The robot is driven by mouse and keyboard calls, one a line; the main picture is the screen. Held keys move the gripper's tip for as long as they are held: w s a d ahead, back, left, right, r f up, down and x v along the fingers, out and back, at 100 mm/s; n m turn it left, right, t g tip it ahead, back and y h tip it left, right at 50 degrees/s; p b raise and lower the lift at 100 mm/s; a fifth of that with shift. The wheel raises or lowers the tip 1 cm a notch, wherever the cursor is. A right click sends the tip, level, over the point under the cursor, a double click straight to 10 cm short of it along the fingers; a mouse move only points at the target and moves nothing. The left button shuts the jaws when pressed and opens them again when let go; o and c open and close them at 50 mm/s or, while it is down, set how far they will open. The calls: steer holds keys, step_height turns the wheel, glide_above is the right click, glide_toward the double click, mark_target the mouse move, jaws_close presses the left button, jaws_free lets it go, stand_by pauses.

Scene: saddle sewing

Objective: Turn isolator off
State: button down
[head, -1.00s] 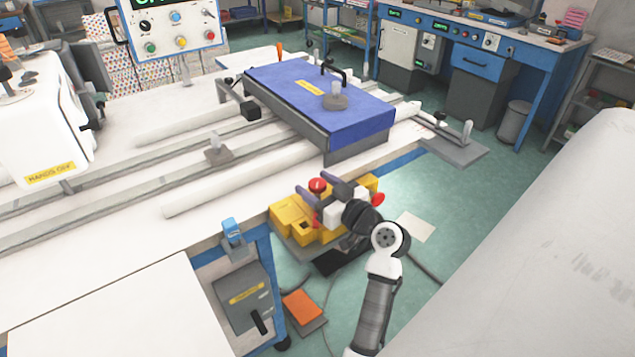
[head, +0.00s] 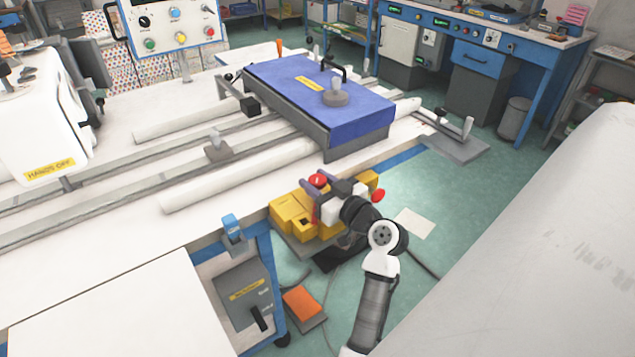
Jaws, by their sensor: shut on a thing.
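My gripper (head: 320,184) is at the yellow box (head: 292,213) under the table's front edge. Its grey-purple fingers are close together on either side of a red knob (head: 317,180) on top of that box, and they look shut on it. The gripper and wrist hide part of the yellow box. A second red knob (head: 378,195) shows just right of the gripper. A grey switch box (head: 240,295) with a yellow label and a black lever (head: 260,318) hangs below the table at the left, apart from my gripper. Its label is too small to read.
The white table (head: 110,235) carries rails, rollers and a blue block (head: 318,95) behind my gripper. An orange pedal (head: 302,302) lies on the floor. A large pale surface (head: 540,240) fills the right side.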

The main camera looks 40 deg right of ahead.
steer(key=shift+a+m+h, duration=0.1)
steer(key=shift+m+h, duration=0.8)
steer(key=shift+h, duration=0.3)
steer(key=m+g+h, duration=0.1)
steer(key=h, duration=0.2)
steer(key=shift+m, duration=0.4)
steer(key=shift+m+g+h+p, duration=0.6)
steer(key=shift+m+h, duration=0.3)
steer(key=shift+h, duration=0.4)
steer(key=c, duration=0.9)
jaws_free()
steer(key=shift+s, duration=0.1)
